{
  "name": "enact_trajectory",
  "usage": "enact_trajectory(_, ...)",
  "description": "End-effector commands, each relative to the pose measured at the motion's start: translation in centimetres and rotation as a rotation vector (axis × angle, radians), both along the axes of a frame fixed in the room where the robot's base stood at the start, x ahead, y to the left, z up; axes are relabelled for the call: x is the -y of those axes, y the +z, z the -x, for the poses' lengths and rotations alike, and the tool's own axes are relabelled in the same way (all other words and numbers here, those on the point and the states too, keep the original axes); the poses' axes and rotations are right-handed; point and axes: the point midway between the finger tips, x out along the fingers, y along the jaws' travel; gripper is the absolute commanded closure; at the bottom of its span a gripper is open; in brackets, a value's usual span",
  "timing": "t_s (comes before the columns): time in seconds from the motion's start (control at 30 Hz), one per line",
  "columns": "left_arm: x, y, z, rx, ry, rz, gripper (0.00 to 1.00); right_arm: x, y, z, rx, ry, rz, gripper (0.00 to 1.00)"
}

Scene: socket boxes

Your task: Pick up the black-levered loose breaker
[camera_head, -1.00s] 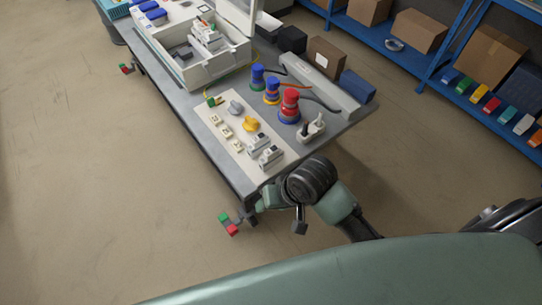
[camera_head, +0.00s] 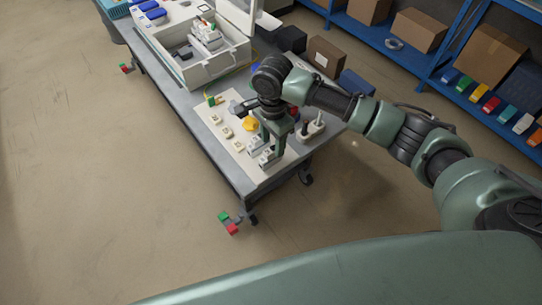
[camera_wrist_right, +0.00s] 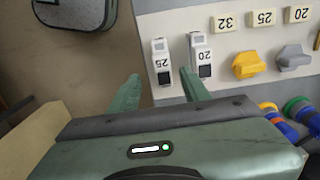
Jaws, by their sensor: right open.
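Two white breakers stand side by side on the light mat (camera_head: 228,150) at the table's near end. In the right wrist view, one breaker (camera_wrist_right: 161,62) is marked 25 and the other breaker (camera_wrist_right: 201,55) is marked 20. Both show a dark patch, so I cannot tell the lever colours apart. My right gripper (camera_head: 271,146) is open and points down over them; it also shows in the right wrist view (camera_wrist_right: 160,79). There the 25 breaker appears between the fingertips, and the right finger overlaps the 20 breaker's near side. Contact cannot be told. My left gripper is out of view.
Yellow (camera_wrist_right: 248,64) and grey (camera_wrist_right: 293,57) knobs and several cream number blocks (camera_wrist_right: 225,21) lie close by on the mat. A white socket (camera_head: 312,128) stands right of the gripper. The open box (camera_head: 205,65) is farther back. The table edge is close.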

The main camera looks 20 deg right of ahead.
Motion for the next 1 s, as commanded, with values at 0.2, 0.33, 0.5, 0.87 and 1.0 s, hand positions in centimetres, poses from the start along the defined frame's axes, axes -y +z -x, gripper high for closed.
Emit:
enact_trajectory(0.2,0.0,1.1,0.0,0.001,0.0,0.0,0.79,-0.2,-2.4,-0.1,-0.001,0.002,0.001,0.53)
enact_trajectory(0.33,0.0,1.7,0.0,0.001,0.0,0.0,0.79,-0.4,-4.6,-0.3,0.0,0.003,0.0,0.53)
enact_trajectory(0.5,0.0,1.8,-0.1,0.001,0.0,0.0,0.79,-0.3,-6.1,-0.3,0.002,0.003,0.0,0.53)
enact_trajectory(0.87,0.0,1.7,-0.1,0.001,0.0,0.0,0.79,-0.4,-6.2,-0.3,0.004,0.004,-0.001,0.92)
enact_trajectory(1.0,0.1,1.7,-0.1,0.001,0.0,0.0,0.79,-0.4,-6.1,-0.3,0.004,0.004,-0.001,1.0)
